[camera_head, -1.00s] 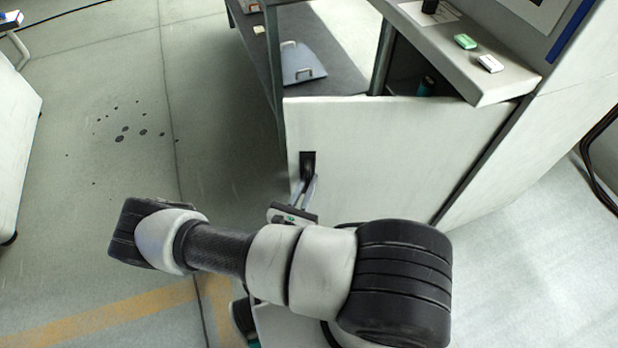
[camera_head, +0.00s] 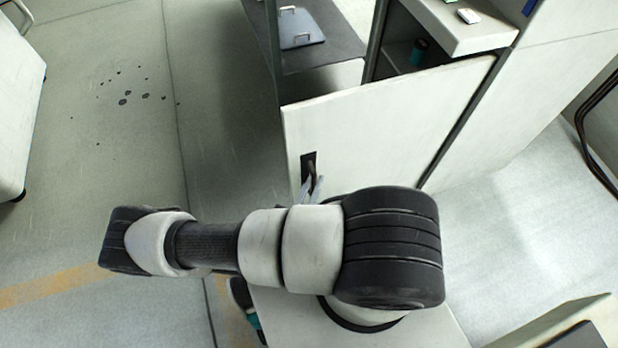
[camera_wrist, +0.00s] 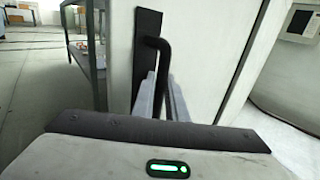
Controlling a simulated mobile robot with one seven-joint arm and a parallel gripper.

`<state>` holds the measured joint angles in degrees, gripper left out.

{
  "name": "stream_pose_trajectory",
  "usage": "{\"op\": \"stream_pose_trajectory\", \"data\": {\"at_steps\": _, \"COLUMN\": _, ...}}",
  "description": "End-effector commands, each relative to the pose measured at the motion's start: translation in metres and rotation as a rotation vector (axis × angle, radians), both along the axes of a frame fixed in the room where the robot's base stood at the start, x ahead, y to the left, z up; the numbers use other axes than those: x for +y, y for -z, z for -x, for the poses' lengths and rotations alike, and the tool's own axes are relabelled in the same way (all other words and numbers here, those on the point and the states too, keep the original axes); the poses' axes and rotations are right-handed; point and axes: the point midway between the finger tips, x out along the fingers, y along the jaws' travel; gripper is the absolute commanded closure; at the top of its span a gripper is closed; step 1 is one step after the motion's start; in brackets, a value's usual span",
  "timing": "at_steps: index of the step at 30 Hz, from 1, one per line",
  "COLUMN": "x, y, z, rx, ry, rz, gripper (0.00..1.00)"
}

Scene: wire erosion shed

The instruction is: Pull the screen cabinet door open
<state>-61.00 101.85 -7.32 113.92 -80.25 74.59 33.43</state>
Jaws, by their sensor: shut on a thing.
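The screen cabinet door (camera_head: 390,130) is a pale panel standing ajar, with a dark gap along its top that shows the cabinet inside. Its black handle (camera_head: 309,165) is near the door's left edge. In the wrist view the bent black bar of the handle (camera_wrist: 157,44) stands out from a dark backing plate. My gripper (camera_wrist: 162,92) is shut on the handle, with its two grey fingers either side of the bar. In the head view my gripper (camera_head: 311,186) is partly hidden behind my arm.
Inside the cabinet stands a dark bottle with a teal part (camera_head: 418,50). A white object (camera_head: 468,16) lies on the ledge above. A bench with a grey plate (camera_head: 300,28) stands behind the door.

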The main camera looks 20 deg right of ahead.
Motion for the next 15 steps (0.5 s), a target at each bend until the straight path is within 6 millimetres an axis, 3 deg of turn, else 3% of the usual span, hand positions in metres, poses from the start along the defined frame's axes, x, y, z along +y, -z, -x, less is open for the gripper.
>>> {"op": "stream_pose_trajectory", "data": {"at_steps": 11, "x": -0.0024, "y": 0.0008, "z": 0.0024, "rx": 0.002, "ry": 0.006, "rz": -0.001, "gripper": 1.00}}
{"op": "stream_pose_trajectory", "data": {"at_steps": 12, "x": -0.0023, "y": 0.0008, "z": 0.0024, "rx": 0.002, "ry": 0.006, "rz": -0.001, "gripper": 0.86}}
{"op": "stream_pose_trajectory", "data": {"at_steps": 13, "x": -0.0023, "y": 0.0008, "z": 0.0024, "rx": 0.002, "ry": 0.006, "rz": -0.001, "gripper": 0.81}}
{"op": "stream_pose_trajectory", "data": {"at_steps": 15, "x": -0.0022, "y": 0.0006, "z": 0.0022, "rx": 0.001, "ry": 0.005, "rz": 0.000, "gripper": 0.80}}
